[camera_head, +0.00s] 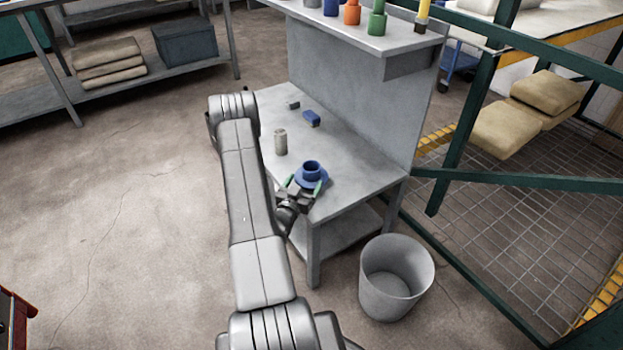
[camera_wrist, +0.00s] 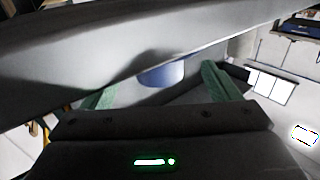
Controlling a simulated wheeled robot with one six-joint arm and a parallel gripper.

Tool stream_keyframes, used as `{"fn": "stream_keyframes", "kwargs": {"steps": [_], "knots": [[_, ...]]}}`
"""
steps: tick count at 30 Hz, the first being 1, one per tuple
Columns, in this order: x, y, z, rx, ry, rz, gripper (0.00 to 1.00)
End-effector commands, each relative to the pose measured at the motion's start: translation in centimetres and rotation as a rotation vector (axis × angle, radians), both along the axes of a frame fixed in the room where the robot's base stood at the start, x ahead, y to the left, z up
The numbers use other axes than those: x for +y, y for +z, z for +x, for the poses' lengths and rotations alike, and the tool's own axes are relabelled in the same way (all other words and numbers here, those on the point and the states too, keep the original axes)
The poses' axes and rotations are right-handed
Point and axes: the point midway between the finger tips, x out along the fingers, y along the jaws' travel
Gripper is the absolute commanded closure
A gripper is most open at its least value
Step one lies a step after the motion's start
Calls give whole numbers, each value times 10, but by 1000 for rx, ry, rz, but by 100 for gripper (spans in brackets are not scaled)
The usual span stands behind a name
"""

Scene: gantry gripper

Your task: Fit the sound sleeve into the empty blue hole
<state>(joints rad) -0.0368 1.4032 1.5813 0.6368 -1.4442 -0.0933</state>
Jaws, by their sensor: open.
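A blue flanged ring-shaped piece (camera_head: 311,178) with a round opening stands upright at the near right corner of the grey workbench. Whether it is the sleeve or the part with the hole, I cannot tell. My gripper (camera_head: 305,184) is at this piece, its green fingers open on either side of its lower part. In the wrist view the spread fingers (camera_wrist: 158,88) have a blue surface (camera_wrist: 162,74) between and beyond them; a grey shape hides the rest. I cannot tell whether the fingers touch it. A blue block-like piece (camera_head: 312,119) lies farther back on the bench.
A grey-beige cylinder (camera_head: 280,142) stands left of the blue piece. A small dark block (camera_head: 292,104) lies at the back. The raised shelf (camera_head: 400,40) holds several coloured pieces, including an orange one (camera_head: 352,13). A grey bin (camera_head: 396,278) stands by the bench's right leg.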

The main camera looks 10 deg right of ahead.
Motion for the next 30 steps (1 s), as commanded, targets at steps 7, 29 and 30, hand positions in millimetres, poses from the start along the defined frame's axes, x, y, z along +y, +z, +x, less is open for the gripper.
{"fn": "stream_keyframes", "kwargs": {"steps": [7, 29, 30], "knots": [[-23, 1, 29, -1, -2, 0, 17], [-27, 2, 35, -1, 0, -1, 72], [-27, 2, 35, -1, 0, -1, 72]]}}
